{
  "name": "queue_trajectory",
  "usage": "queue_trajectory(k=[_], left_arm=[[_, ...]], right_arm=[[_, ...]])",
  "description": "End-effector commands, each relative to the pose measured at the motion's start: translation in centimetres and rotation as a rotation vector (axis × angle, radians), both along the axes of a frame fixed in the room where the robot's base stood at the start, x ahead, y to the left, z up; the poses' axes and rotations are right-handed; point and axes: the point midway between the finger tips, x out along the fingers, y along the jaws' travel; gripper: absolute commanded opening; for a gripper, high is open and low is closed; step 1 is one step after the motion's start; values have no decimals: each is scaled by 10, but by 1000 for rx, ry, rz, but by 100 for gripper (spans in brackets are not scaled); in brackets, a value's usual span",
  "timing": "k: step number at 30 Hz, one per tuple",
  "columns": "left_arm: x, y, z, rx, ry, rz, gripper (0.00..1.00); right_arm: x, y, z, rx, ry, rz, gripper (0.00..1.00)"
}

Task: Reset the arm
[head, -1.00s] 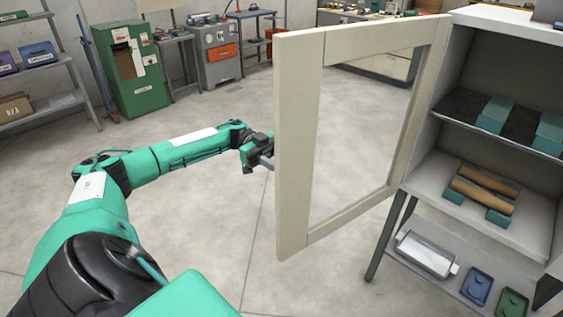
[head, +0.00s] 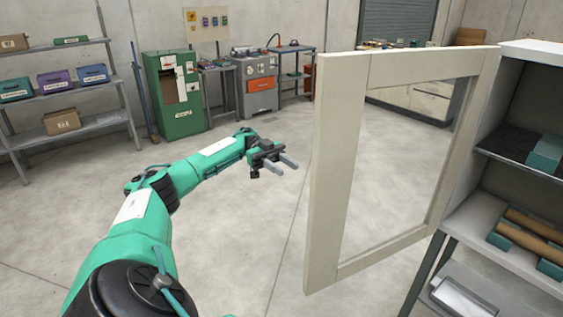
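My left arm reaches in from the lower left. Its gripper (head: 289,163) is in the air to the left of the cabinet door, with its two grey fingers apart and nothing between them. The cabinet door (head: 340,170), a cream frame around a see-through pane, stands wide open on the right. The gripper is apart from the door, with a gap of floor showing between them. My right gripper is not in view.
The cabinet (head: 478,210) at the right edge holds brown rolls (head: 528,238) on teal supports. A metal shelf (head: 100,88) with boxes stands at the far left. A green cabinet (head: 174,100) stands at the back. The floor (head: 240,225) around the arm is clear.

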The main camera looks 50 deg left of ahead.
Motion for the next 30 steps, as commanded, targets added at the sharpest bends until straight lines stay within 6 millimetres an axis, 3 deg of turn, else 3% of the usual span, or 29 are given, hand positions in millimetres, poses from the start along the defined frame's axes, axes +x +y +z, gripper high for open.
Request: queue_trajectory(k=[23,26,30], left_arm=[[0,7,-1,-1,1,1,36],[8,2,-10,-19,-8,27,36],[40,-20,-53,-89,-50,163,36]], right_arm=[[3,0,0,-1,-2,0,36],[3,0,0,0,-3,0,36],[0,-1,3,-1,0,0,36]])
